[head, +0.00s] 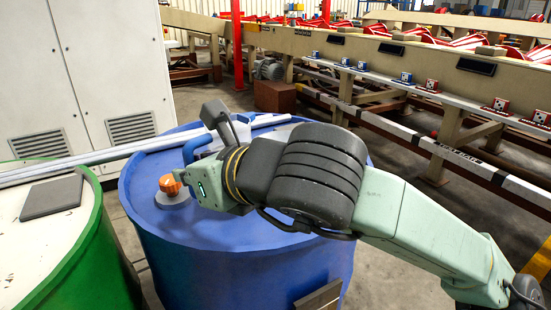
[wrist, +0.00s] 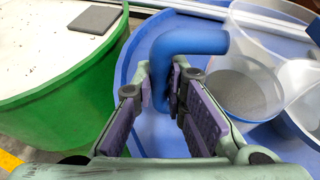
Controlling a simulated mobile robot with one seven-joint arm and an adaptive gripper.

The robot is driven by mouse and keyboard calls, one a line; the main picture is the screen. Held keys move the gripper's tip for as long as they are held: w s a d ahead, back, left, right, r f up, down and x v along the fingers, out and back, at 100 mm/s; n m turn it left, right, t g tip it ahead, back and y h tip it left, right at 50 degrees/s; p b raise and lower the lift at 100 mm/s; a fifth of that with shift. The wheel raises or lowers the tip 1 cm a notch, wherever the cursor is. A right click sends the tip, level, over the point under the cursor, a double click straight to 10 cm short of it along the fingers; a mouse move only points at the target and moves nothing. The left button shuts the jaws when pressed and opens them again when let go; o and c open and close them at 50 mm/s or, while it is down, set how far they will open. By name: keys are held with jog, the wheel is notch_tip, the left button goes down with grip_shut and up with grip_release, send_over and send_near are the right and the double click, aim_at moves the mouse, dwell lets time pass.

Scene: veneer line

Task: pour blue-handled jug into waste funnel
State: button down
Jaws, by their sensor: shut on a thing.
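The jug's blue handle (wrist: 190,42) is between the purple-padded fingers of my gripper (wrist: 165,82) in the wrist view, and the gripper is shut on it. The translucent jug body (wrist: 280,52) is to the right of the handle, with grey granular material (wrist: 240,92) inside. In the head view the blue handle (head: 197,148) shows beside my gripper (head: 218,120), over the blue drum; my wrist hides most of the jug. I cannot make out the waste funnel for certain; a pale translucent shape at the wrist view's right edge is cut off.
The blue drum (head: 240,262) stands below my arm, with an orange knob (head: 170,184) on its top. A green drum (head: 75,270) with a grey pad (head: 52,197) stands left. White cabinets (head: 95,60) are behind; a conveyor line (head: 400,62) runs at right.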

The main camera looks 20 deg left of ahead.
aim_at(205, 133)
jog(key=f, duration=0.1)
jog(key=s+a+f+b, duration=0.1)
jog(key=shift+a+f, duration=0.1)
jog(key=shift+f, duration=0.25)
jog(key=shift+r, duration=0.15)
jog(key=r+m+p, duration=0.1)
jog(key=p, duration=0.1)
jog(key=w+d+r+m+g+p, duration=0.1)
jog(key=p, duration=0.2)
jog(key=shift+w+r+g+y, duration=0.2)
jog(key=shift+r+g+y, duration=0.1)
jog(key=w+r+m+p, duration=0.1)
jog(key=w+r+p, duration=0.1)
jog(key=p, duration=0.1)
jog(key=w+d+r+m+g+y+p, duration=0.1)
jog(key=w+r+m+p, duration=0.1)
jog(key=p, duration=0.2)
jog(key=shift+d+r+g, duration=0.2)
jog(key=shift+g, duration=0.1)
jog(key=shift+w+d+r+m+g+y+p, duration=0.15)
jog(key=shift+w+r+m+g+y+p, duration=0.25)
jog(key=shift+m+p, duration=0.55)
jog(key=shift+w+r+p, duration=0.1)
jog(key=shift+w+p, duration=0.1)
jog(key=shift+p, duration=0.25)
